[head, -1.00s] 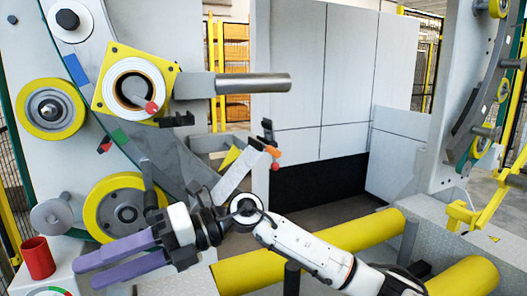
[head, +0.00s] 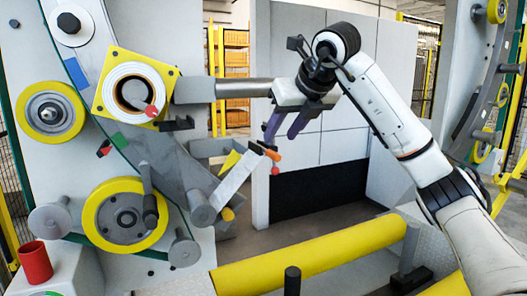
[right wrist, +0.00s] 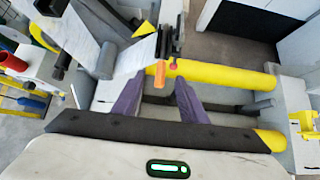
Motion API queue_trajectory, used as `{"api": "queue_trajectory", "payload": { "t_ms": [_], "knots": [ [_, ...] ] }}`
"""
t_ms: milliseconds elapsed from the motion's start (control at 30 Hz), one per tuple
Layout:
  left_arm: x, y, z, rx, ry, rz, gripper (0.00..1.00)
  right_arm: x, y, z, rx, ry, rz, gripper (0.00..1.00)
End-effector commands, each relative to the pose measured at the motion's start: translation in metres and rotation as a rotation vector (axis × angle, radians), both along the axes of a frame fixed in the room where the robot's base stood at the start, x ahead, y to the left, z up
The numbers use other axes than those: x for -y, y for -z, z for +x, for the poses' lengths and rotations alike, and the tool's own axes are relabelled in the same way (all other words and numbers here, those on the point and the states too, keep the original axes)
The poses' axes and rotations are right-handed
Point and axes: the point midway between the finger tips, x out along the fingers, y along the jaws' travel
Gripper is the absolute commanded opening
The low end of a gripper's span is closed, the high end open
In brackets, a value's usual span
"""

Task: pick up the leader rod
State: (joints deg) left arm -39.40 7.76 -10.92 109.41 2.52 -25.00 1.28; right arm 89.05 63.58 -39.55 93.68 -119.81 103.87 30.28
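A small rod with an orange end (head: 273,155) sits at the free end of a white sheet (head: 236,173) in the head view; I take it to be the leader rod. A red knob (head: 275,171) is just below it. In the right wrist view the orange end (right wrist: 160,73) shows beyond and between my fingertips, beside a dark holder. My right gripper (head: 280,138) is open, its purple fingers pointing down, just above the orange end in the head view. The fingers (right wrist: 160,88) look empty. I cannot tell whether they touch anything. My left gripper is not in view.
Yellow rollers (head: 310,258) lie below. A red cup (head: 35,262) stands at lower left. The panelled wall (head: 345,110) is behind.

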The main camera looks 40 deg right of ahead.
Motion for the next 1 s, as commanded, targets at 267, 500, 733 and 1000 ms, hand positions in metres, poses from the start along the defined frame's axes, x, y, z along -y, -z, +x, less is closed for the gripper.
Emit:
{"api": "queue_trajectory", "payload": {
  "t_ms": [267, 500, 733, 1000],
  "knots": [
    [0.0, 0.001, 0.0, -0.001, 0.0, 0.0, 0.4, 0.006, 0.021, 0.013, -0.001, 0.0, -0.001, 0.39],
    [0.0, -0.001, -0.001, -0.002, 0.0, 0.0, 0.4, 0.014, 0.048, 0.032, -0.001, -0.001, 0.0, 0.39],
    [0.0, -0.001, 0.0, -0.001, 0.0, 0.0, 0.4, 0.015, 0.052, 0.036, 0.002, -0.003, -0.001, 0.39],
    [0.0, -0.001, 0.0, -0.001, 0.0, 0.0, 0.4, 0.014, 0.052, 0.036, 0.002, -0.004, 0.0, 0.07]
  ]
}}
